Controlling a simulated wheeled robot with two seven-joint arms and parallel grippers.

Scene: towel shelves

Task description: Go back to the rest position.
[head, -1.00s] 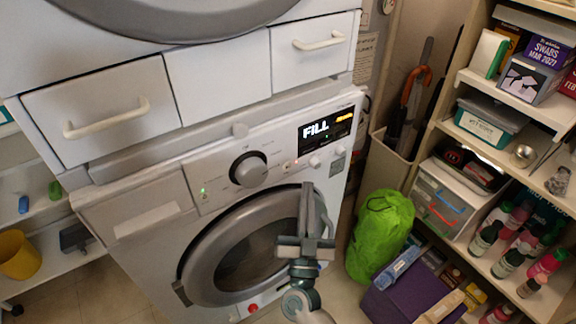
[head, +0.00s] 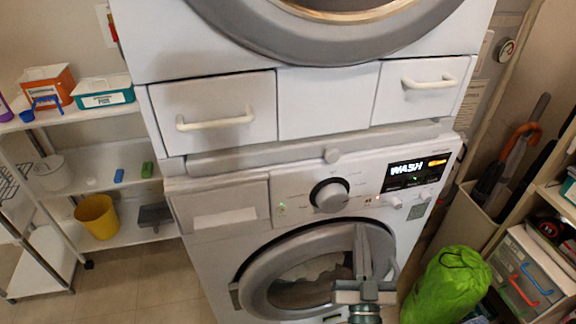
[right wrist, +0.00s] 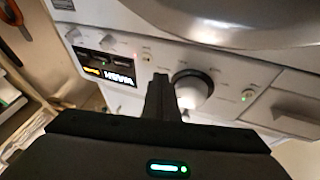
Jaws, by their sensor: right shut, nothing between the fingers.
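My right gripper (head: 362,255) stands in front of the round door (head: 262,270) of the lower white washing machine (head: 215,222) in the head view. Its fingers are shut and empty, pointing up the picture. In the right wrist view the closed fingers (right wrist: 163,92) show before the control panel, beside the dial (right wrist: 192,88). I cannot tell from these views whether they touch the machine. The machine's display (head: 416,172) reads WASH. The door looks shut, with pale cloth behind its glass. My left gripper is not in view.
A second machine (head: 335,30) sits above, with handled drawers (head: 215,122) between. White shelves (head: 130,232) with a yellow bucket (head: 97,216) stand at left. A green bag (head: 447,285), an umbrella bin (head: 465,222) and another shelf unit stand at right. Floor shows at lower left (head: 135,285).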

